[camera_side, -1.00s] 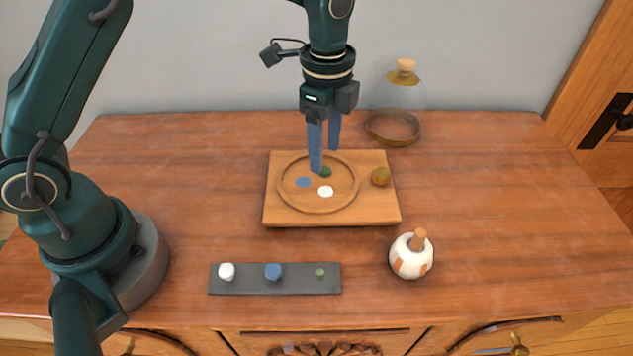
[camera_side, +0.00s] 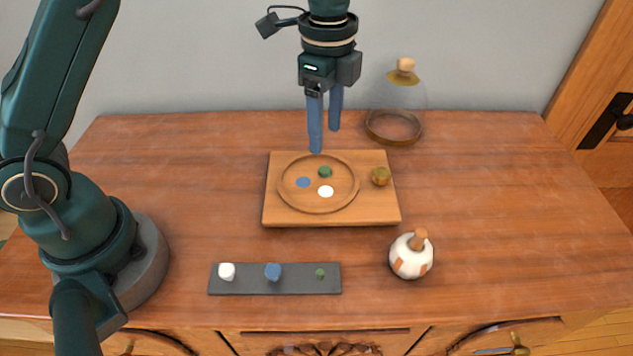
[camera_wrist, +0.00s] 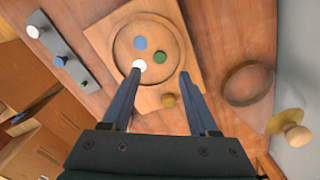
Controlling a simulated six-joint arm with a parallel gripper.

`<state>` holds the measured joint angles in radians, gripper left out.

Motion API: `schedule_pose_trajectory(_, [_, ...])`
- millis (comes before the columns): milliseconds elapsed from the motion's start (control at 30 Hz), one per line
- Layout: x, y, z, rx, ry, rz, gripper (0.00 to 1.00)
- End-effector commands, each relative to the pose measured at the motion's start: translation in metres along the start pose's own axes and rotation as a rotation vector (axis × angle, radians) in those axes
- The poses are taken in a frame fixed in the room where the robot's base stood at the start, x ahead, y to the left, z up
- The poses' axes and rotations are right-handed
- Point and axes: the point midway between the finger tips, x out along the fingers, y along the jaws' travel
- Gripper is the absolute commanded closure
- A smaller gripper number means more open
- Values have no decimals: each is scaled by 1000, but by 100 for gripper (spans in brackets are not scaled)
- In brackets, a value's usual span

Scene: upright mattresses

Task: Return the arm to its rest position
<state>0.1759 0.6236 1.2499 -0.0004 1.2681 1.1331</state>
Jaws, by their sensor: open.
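My gripper (camera_side: 325,142) is open and empty, with its blue fingers pointing down above the back edge of the wooden board (camera_side: 280,217). The fingers are apart from the board and its contents. In the wrist camera my gripper (camera_wrist: 160,72) also shows spread fingers with nothing between them. A round recess in the board holds a blue disc (camera_side: 303,182), a green piece (camera_side: 325,172) and a white disc (camera_side: 326,191). A brass knob (camera_side: 381,176) sits at the board's right side.
A glass cloche (camera_side: 396,107) with a wooden knob stands behind right, near the gripper. A dark strip (camera_side: 248,288) with white, blue and green pieces lies in front. A white and orange pot (camera_side: 411,257) stands front right. The table's right side is clear.

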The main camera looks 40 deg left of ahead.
Motion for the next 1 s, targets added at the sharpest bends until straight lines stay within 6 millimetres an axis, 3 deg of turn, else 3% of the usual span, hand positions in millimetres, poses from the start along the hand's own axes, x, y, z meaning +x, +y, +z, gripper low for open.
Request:
schedule_pose_trajectory(67, [-7,-2,1,-6,8,-18,40])
schedule_pose_trajectory(267, [-54,1,14,-37,54,-120,40])
schedule_pose_trajectory(400, [-86,20,31,-127,90,-193,40])
schedule_pose_trajectory(600, [-112,55,56,-330,155,-281,40])
schedule_pose_trajectory(800, [-115,95,78,-585,237,-350,40])
schedule_pose_trajectory(1000, [-95,131,95,-881,333,-380,40])
